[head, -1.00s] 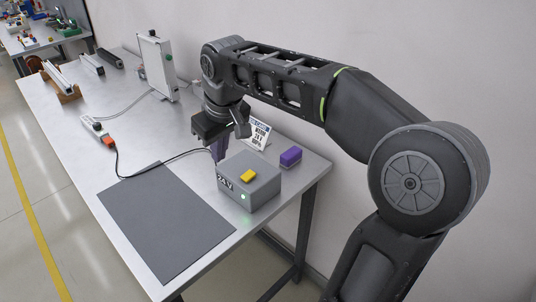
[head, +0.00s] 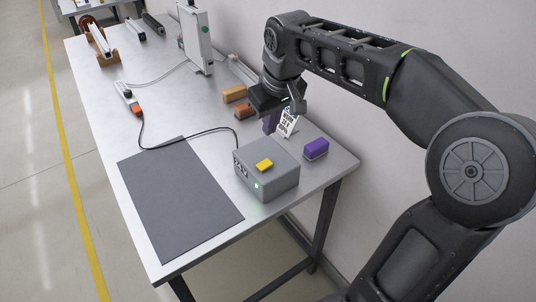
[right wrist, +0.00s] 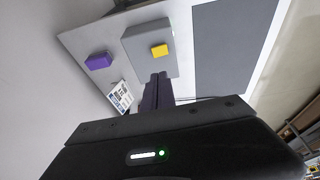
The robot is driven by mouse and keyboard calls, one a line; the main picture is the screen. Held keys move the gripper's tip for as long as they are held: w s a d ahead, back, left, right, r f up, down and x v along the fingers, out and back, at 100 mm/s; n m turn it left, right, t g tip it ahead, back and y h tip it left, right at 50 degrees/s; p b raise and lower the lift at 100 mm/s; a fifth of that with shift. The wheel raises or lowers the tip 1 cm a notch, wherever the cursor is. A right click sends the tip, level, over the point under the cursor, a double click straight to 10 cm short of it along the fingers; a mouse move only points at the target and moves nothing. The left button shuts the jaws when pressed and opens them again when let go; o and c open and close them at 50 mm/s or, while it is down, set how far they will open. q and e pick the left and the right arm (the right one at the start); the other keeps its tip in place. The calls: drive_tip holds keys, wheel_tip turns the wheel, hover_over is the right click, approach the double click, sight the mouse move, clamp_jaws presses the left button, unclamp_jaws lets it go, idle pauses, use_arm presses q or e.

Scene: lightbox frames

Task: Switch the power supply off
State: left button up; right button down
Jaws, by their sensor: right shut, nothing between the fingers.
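The power supply (head: 267,182) is a grey box near the table's front right corner. A yellow switch (head: 264,165) sits on its top, and a green light (head: 257,185) glows on its front. My right gripper (head: 269,127) is shut and empty behind the box, above the table and apart from the switch. In the right wrist view, its dark purple fingers (right wrist: 158,82) point towards the power supply (right wrist: 143,43), just short of the yellow switch (right wrist: 159,50) in the picture. I cannot tell which way the switch is tilted. My left gripper is out of view.
A purple block (head: 316,149) lies right of the box, with a small printed sign (head: 288,122) behind. A cable runs from the box to a power strip (head: 127,98). A dark mat (head: 178,200) lies left.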

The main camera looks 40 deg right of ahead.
drive_tip(key=p, duration=0.2)
approach(266, 162)
drive_tip(key=x, duration=0.5)
drive_tip(key=shift+w+f, duration=0.1)
drive_tip(key=shift+w, duration=0.15)
drive_tip(key=shift+f, duration=0.65)
